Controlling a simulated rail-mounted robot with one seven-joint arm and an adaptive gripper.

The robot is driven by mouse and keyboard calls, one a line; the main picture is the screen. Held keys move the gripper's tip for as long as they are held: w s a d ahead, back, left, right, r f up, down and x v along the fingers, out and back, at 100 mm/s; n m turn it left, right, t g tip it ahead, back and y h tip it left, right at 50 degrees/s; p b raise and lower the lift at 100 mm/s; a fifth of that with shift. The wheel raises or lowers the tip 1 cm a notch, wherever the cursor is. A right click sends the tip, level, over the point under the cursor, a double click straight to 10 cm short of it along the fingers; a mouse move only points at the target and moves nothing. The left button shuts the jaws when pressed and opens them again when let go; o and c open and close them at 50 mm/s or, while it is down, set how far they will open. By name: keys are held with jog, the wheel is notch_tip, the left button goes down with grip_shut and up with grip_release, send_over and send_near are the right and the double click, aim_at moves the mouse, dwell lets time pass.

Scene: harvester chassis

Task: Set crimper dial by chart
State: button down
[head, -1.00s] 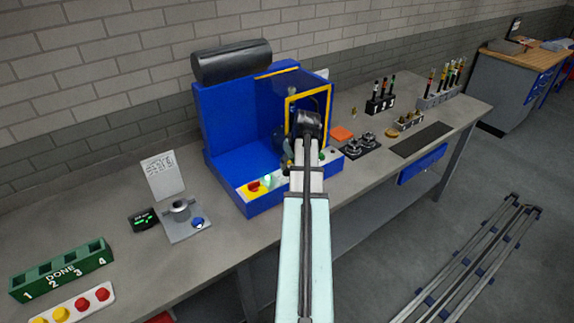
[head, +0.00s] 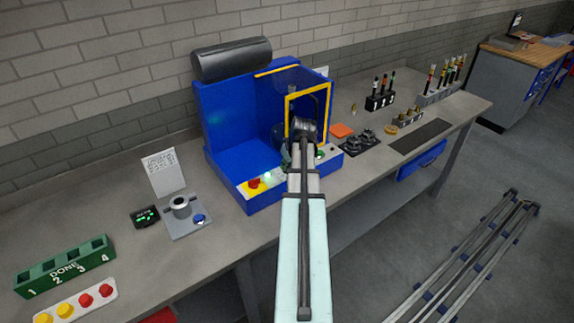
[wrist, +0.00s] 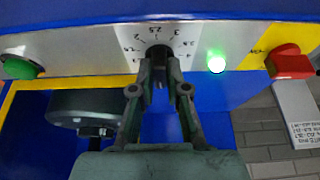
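The crimper (head: 225,130) is a blue machine on the bench with a yellow-framed guard. Its dial (wrist: 159,52) is a dark round knob on a white plate in the wrist view, with a scale around it including 2, 2.5, 3, 3.5 and 4. My gripper (wrist: 160,72) has one fingertip at each side of the dial. I cannot tell whether the fingers press on it, and the fingers and knob hide its pointer. In the head view my arm hides the dial and fingertips. The white chart (head: 163,172) stands at the left; its text is too small to read.
Beside the dial are a lit green lamp (wrist: 216,63), a red button (wrist: 290,62) on yellow and a green button (wrist: 22,67). A small black display (head: 145,217), a grey fixture (head: 186,222) and a green DONE rack (head: 65,268) stand at left. Tool racks (head: 380,101) stand at right.

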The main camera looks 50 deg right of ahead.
jog(key=shift+f+m+b, duration=0.1)
jog(key=shift+m+b, duration=0.3)
jog(key=m+h+b, duration=0.1)
jog(key=m, duration=0.1)
jog(key=shift+a+m+g+b, duration=0.1)
jog(key=shift+m+g+b, duration=0.2)
jog(key=shift+b, duration=0.05)
jog(key=shift+w+m+g+h+b, duration=0.1)
jog(key=shift+m+g+h+b, duration=0.5)
jog(key=shift+m, duration=1)
jog(key=c, duration=1.2)
grip_release()
jog(key=shift+o, duration=0.2)
jog(key=shift+r, duration=0.2)
jog(key=v, duration=1.2)
